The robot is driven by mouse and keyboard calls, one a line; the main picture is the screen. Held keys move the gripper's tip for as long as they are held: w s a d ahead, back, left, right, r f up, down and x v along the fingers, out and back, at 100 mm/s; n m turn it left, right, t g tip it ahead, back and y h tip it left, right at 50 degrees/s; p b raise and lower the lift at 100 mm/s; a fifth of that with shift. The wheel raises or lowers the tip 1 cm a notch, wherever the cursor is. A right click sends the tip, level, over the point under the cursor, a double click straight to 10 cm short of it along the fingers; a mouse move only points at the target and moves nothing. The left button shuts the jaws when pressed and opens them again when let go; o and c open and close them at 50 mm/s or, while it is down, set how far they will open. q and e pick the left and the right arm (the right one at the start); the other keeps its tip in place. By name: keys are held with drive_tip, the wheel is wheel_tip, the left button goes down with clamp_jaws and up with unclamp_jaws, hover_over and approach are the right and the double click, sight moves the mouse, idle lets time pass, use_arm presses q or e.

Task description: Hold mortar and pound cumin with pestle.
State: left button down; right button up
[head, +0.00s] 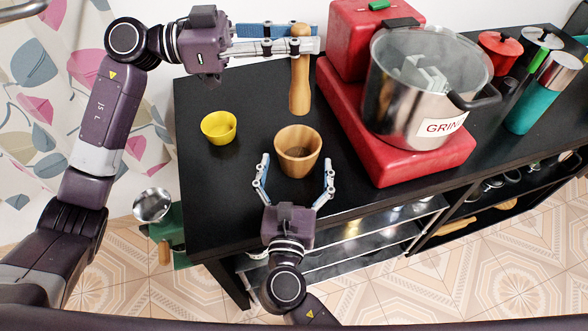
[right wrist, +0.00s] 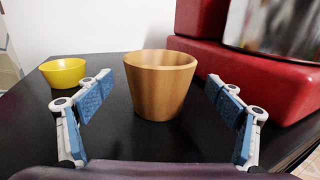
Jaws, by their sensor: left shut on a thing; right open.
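The wooden mortar (head: 298,167) stands upright on the black table; its inside looks dark in the head view, and I cannot tell what is in it. It also shows in the right wrist view (right wrist: 160,88). My right gripper (head: 296,180) is open, its two fingers on either side of the mortar, apart from it. My left gripper (head: 303,40) is shut on the top of the wooden pestle (head: 300,88), which hangs upright behind the mortar. A yellow bowl (head: 218,127) sits left of the mortar; it also shows in the right wrist view (right wrist: 63,74). Its contents are unclear.
A red grinder (head: 400,170) with a large steel pot (head: 405,95) stands close right of the mortar. A green bottle (head: 530,105) and red-lidded pot (head: 499,50) are further right. The black table (head: 225,210) is clear at front left.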

sight(299, 135)
drive_tip(key=w, duration=1)
drive_tip(key=shift+w+d, duration=0.15)
drive_tip(key=shift+d, duration=0.2)
drive_tip(key=shift+c, duration=0.6)
drive_tip(key=c, duration=1.5)
drive_tip(key=shift+c, duration=0.5)
